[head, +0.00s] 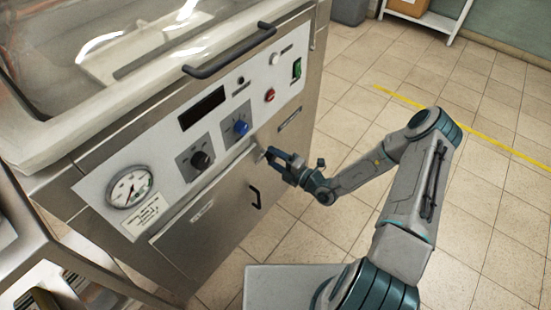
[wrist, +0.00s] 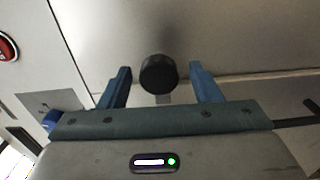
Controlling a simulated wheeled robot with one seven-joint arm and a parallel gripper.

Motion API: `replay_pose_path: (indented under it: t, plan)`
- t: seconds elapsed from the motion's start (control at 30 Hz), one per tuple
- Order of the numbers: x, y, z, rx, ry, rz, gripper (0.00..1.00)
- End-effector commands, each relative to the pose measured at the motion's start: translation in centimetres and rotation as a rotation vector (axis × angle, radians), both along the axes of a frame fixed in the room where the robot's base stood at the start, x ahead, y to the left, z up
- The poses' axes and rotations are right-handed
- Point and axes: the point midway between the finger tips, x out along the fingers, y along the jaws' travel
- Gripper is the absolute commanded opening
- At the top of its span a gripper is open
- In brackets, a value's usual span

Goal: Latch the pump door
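The pump door (head: 215,225) is the steel panel on the lower front of the machine, with a black bar handle (head: 256,197). I cannot tell whether it sits fully flush. My gripper (head: 270,154) is at the door's upper right corner, just under the control panel. In the wrist view a round black knob (wrist: 158,74), apparently the door's latch, lies between the two blue fingers of my gripper (wrist: 160,71). The fingers are open, with a gap on each side of the knob. In the head view the fingers mostly hide the knob.
The control panel above has a blue knob (head: 240,127), a black knob (head: 200,160), a red button (head: 270,95), a green switch (head: 296,68) and a gauge (head: 129,187). A lid handle (head: 230,52) juts out above. The tiled floor to the right is clear.

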Motion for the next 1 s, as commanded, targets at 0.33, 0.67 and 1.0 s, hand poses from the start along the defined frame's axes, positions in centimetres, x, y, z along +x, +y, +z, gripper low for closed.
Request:
replay_pose_path:
  t: [0.33,0.67,1.0]
  plan:
    - [-1.8,-2.5,0.1,0.000,0.000,-0.005,0.58]
    - [-6.4,-8.3,0.0,-0.001,0.001,-0.003,0.58]
    - [-8.5,-10.8,0.0,0.001,0.001,-0.001,0.58]
